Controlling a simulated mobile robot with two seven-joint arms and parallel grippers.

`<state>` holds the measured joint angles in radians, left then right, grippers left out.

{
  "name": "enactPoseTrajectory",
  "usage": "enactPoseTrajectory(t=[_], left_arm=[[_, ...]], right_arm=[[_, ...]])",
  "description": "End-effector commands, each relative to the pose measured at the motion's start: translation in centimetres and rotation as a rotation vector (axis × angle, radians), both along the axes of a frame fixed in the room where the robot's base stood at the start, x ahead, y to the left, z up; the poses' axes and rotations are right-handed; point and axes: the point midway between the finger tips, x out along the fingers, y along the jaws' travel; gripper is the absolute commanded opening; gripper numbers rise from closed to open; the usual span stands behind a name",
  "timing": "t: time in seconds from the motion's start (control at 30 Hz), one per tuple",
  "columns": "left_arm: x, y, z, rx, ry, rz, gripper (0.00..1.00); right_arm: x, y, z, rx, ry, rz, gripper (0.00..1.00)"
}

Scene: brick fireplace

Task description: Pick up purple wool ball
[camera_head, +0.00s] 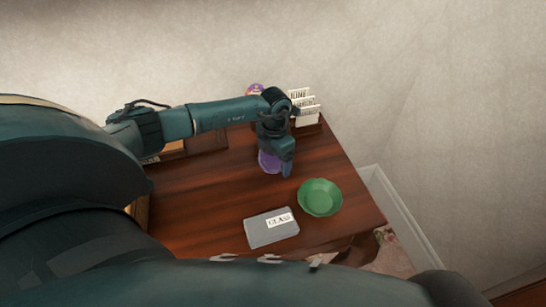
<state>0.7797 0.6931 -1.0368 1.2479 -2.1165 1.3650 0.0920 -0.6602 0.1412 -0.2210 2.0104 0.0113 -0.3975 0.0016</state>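A purple wool ball (268,161) is on the brown wooden table (190,205), partly hidden by my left gripper. My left arm reaches across the table from the left, and the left gripper (281,168) points down at the ball. One dark finger shows at the ball's right side. The other finger is hidden, so I cannot tell whether the gripper is closed on the ball. My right gripper is not in view.
A green bowl (320,197) and a grey box (270,230) with a white label stand toward the table's front right. White printed cards (304,106) and a partly hidden purple item (254,90) are at the back. Walls enclose the back and right.

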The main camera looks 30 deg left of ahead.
Motion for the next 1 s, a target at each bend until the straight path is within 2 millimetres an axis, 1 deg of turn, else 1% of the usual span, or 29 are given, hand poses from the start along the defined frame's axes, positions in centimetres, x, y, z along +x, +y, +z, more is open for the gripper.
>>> enactPoseTrajectory(t=[0.03, 0.07, 0.47, 0.67, 0.77, 0.87, 1.0], left_arm=[[0.0, 0.0, 0.0, 0.000, 0.000, 0.000, 0.83], [0.0, 0.0, 0.0, 0.000, 0.000, 0.000, 0.80], [0.0, 0.0, 0.1, 0.000, -0.001, 0.001, 0.48], [0.0, 0.0, 0.1, 0.000, -0.001, 0.001, 0.48], [0.1, 0.0, 0.7, 0.000, -0.003, 0.001, 0.48], [0.2, 0.1, 2.1, 0.001, -0.006, 0.000, 0.48], [0.2, 0.1, 5.0, 0.001, -0.007, -0.001, 0.48]], right_arm=[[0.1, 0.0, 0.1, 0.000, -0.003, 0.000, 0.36], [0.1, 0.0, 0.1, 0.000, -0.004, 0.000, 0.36], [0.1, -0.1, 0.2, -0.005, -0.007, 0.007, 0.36], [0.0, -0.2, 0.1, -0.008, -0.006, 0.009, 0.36], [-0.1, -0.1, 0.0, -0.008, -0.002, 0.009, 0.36], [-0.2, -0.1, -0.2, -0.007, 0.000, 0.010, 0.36], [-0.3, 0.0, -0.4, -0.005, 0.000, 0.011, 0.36]])
